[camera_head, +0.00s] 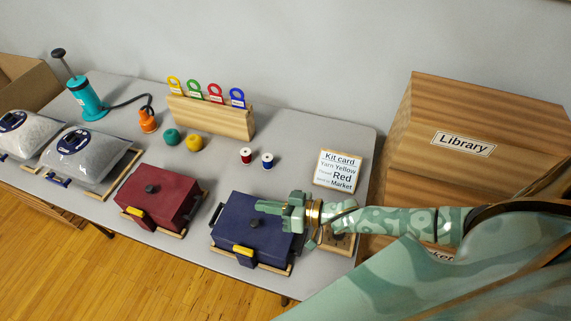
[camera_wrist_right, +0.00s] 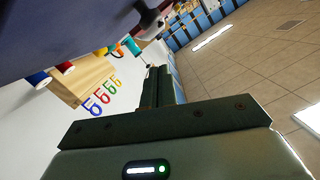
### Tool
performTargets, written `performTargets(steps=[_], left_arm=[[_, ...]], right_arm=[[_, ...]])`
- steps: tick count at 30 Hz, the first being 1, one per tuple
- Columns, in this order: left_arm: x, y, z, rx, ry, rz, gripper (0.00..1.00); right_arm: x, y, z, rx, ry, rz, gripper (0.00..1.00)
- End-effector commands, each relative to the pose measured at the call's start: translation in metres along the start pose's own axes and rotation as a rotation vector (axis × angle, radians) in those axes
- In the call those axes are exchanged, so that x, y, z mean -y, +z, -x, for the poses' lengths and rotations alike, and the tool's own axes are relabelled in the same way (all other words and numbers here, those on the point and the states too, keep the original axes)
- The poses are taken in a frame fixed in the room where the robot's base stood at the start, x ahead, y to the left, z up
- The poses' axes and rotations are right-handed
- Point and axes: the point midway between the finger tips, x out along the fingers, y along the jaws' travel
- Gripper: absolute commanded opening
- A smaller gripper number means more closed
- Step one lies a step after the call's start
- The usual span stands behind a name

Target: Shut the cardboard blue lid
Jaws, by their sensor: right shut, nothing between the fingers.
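The blue box (camera_head: 231,241) stands at the front of the grey table on a wooden base. Its dark blue lid (camera_head: 235,213) appears to lie flat over the box, with a dark knob on top and a yellow-marked latch (camera_head: 243,250) at the front. My right gripper (camera_head: 262,207) reaches in from the right, shut and empty, over the lid's far right part. I cannot tell whether it touches the lid. In the right wrist view the shut fingers (camera_wrist_right: 160,85) show beside a dark blue surface (camera_wrist_right: 70,35), probably the lid. My left gripper is not in view.
A red box (camera_head: 165,190) stands left of the blue one. Behind are thread spools (camera_head: 267,160), yarn balls (camera_head: 194,142), a wooden rack (camera_head: 212,117) and a kit card (camera_head: 339,170). Filled bags (camera_head: 82,150) lie left; the Library box (camera_head: 485,115) stands right.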

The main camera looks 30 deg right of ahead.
Motion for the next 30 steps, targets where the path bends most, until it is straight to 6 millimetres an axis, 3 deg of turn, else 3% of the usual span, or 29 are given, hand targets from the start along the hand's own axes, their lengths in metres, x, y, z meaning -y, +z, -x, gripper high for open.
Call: performTargets(steps=[13,30], left_arm=[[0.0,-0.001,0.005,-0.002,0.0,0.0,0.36],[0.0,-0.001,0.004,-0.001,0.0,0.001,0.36]], right_arm=[[0.012,0.032,-0.006,-0.001,0.061,0.327,0.0],[0.013,0.043,-0.008,-0.001,0.058,0.322,0.0]])
